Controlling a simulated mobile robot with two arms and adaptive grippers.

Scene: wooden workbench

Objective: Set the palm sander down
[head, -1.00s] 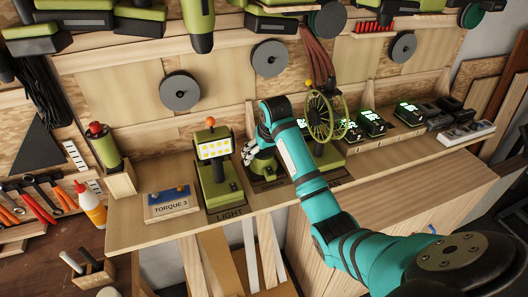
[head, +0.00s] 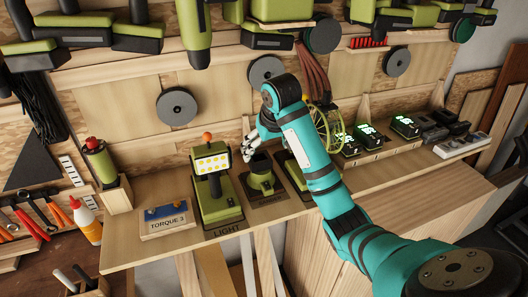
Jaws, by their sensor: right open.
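The palm sander (head: 262,178), a small green tool with a dark top, stands upright on a dark labelled mat (head: 281,195) on the wooden shelf, right of the light. My right gripper (head: 249,147) is open, just above and behind the sander in the picture, and looks apart from it. Its fingers are small here and partly against the back board. My left gripper is not in view.
A green work light (head: 212,162) stands close left of the sander. A green caged fan (head: 328,128) stands close right, partly behind my right arm. A torque box (head: 167,219) and lit chargers (head: 404,126) sit along the shelf (head: 130,250).

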